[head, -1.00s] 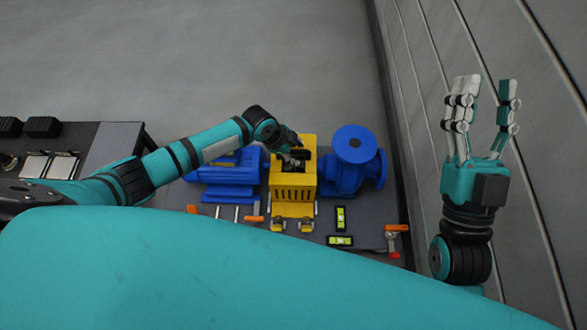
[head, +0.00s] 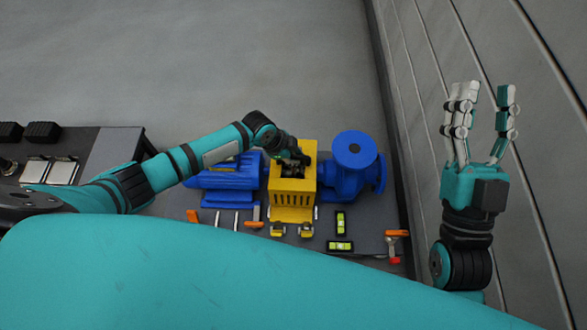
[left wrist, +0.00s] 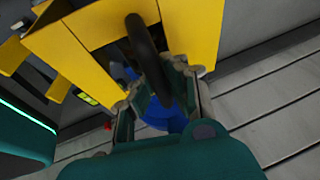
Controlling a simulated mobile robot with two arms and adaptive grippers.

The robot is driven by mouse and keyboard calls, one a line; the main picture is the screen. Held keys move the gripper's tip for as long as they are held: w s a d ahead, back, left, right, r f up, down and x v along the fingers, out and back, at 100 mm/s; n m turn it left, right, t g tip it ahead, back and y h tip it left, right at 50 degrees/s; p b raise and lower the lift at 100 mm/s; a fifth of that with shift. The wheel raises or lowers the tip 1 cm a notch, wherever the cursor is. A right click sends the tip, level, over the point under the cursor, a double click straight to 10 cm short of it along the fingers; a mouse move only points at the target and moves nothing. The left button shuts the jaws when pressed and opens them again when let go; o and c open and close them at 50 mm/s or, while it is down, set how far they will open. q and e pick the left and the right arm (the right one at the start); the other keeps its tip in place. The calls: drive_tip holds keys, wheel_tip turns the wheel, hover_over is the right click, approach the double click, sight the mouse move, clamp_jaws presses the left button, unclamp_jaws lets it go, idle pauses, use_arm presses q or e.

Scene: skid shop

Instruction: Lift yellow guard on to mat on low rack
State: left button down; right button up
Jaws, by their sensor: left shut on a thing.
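The yellow guard (head: 293,200) sits over the middle of the blue pump and motor set (head: 354,165), with slots in its front face. My left gripper (head: 291,167) is at the guard's top. In the left wrist view its fingers (left wrist: 160,85) are closed around a dark curved handle of the yellow guard (left wrist: 75,55). The fingertips are partly hidden by my arm in the head view. My right gripper (head: 483,130) is raised at the right, empty, with its fingers spread. A low rack with a mat cannot be made out for certain.
The bench (head: 355,232) carries two green levels (head: 340,233) and several orange-handled tools (head: 254,218). A dark table (head: 122,143) with silver plates (head: 48,170) stands at the left. A panelled wall (head: 420,100) rises close at the right.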

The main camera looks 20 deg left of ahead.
use_arm(q)
drive_tip(key=shift+r, duration=0.15)
drive_tip(key=shift+r, duration=0.15)
wheel_tip(320, 180, up, 4)
drive_tip(key=shift+r+p, duration=0.1)
drive_tip(key=shift+p, duration=1)
wheel_tip(320, 180, up, 5)
drive_tip(key=shift+f+p, duration=0.15)
drive_tip(key=shift+p, duration=0.85)
use_arm(e)
wheel_tip(320, 180, down, 16)
drive_tip(key=w+d+r+g+h, duration=0.15)
drive_tip(key=g+h, duration=0.25)
drive_tip(key=g, duration=0.7)
use_arm(q)
drive_tip(key=shift+r, duration=0.45)
drive_tip(key=shift+r+p, duration=0.25)
drive_tip(key=shift+p, duration=0.25)
drive_tip(key=shift+r+p, duration=0.7)
drive_tip(key=shift+p, duration=0.15)
use_arm(e)
drive_tip(key=s+d+f+g+h, duration=0.1)
drive_tip(key=s+d+f+g, duration=0.3)
drive_tip(key=s+f+g, duration=0.3)
drive_tip(key=shift+s+f+m+h, duration=0.35)
drive_tip(key=shift+s+f, duration=0.25)
drive_tip(key=shift+f, duration=1)
